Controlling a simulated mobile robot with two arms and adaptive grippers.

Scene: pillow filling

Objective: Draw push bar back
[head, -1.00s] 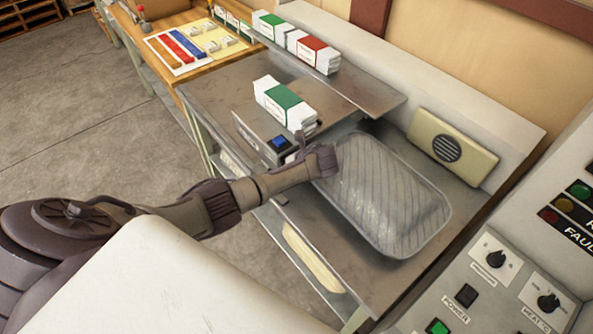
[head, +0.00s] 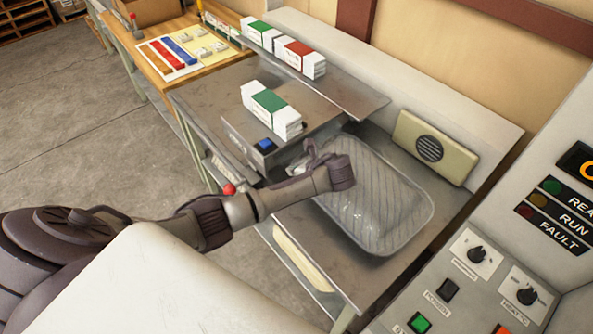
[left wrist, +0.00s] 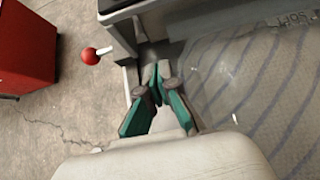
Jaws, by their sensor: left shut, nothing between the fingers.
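A red ball knob (head: 229,189) shows at the front side of the grey machine, just beyond my left forearm. In the left wrist view the red knob (left wrist: 90,57) sits on a short pale rod; I cannot tell whether this is the push bar's handle. My left gripper (head: 308,160) is beside the near edge of the clear, diagonally striped pillow bag (head: 395,205). Its fingertips (left wrist: 157,82) are together and empty, apart from the knob, which lies to their left. The bag (left wrist: 255,85) also shows to the right of the fingers. My right gripper is not in view.
A white and green pack (head: 272,110) stands on the grey box with a blue button (head: 265,145). More packs (head: 300,58) stand on the rear shelf. A control panel (head: 490,285) is at the right. A red cabinet (left wrist: 28,45) stands on the floor.

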